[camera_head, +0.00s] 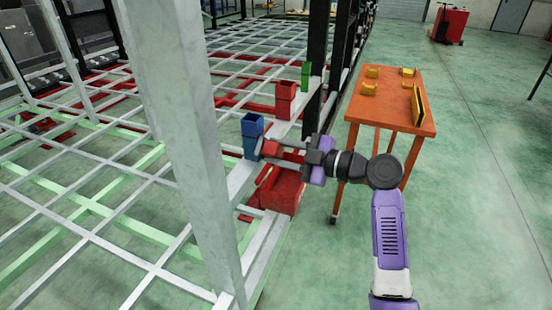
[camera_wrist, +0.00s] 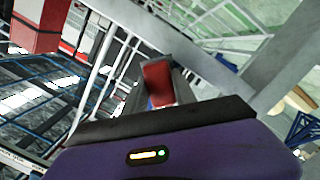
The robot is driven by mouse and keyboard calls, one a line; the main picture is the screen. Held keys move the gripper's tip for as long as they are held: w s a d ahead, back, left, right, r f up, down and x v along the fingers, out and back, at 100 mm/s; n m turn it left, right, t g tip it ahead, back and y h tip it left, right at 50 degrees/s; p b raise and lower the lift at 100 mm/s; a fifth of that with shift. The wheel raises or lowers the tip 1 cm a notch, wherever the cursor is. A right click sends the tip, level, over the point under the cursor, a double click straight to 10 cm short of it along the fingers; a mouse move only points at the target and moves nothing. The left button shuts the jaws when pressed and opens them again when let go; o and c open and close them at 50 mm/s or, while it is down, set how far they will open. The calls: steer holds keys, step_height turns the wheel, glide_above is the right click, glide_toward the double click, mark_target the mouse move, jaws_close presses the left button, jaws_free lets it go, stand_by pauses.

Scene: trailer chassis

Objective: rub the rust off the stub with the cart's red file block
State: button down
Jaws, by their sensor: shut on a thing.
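My gripper (camera_head: 284,152) is shut on the red file block (camera_head: 271,149), level and pointing left. In the wrist view the red block (camera_wrist: 158,82) sits between the fingers, with a bit of blue just beyond it. A blue square stub (camera_head: 252,132) stands upright on the chassis rail, right at the block's left end. I cannot tell whether block and stub touch. A red stub (camera_head: 285,98) and a green stub (camera_head: 306,74) stand farther back along the rail. Rust on the stubs is too small to make out.
A large red part (camera_head: 284,193) lies below my gripper. A pale upright post (camera_head: 190,130) rises left of the blue stub. Open green floor lies to the right.

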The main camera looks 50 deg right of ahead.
mark_target(278, 157)
steer(key=shift+w+d+b, duration=0.15)
steer(key=shift+d+b, duration=0.15)
steer(key=shift+d, duration=0.25)
steer(key=shift+w+d+b, duration=0.15)
steer(key=shift+d+b, duration=0.1)
steer(key=shift+d, duration=0.25)
steer(key=shift+w+b, duration=0.1)
steer(key=shift+b, duration=0.35)
steer(key=shift+a, duration=0.15)
steer(key=shift+s+a, duration=0.25)
steer(key=shift+a, duration=0.75)
steer(key=shift+s+a, duration=0.2)
steer(key=shift+a, duration=0.8)
steer(key=shift+s+b, duration=0.1)
steer(key=shift+b, duration=0.2)
steer(key=shift+d+f+b+v, duration=0.1)
steer(key=shift+d+b+v, duration=0.15)
steer(key=shift+v, duration=0.9)
steer(key=shift+d+f+b+v, duration=0.1)
steer(key=shift+b+v, duration=0.1)
steer(key=shift+v, duration=0.9)
steer(key=shift+s+d, duration=0.25)
steer(key=shift+s, duration=0.4)
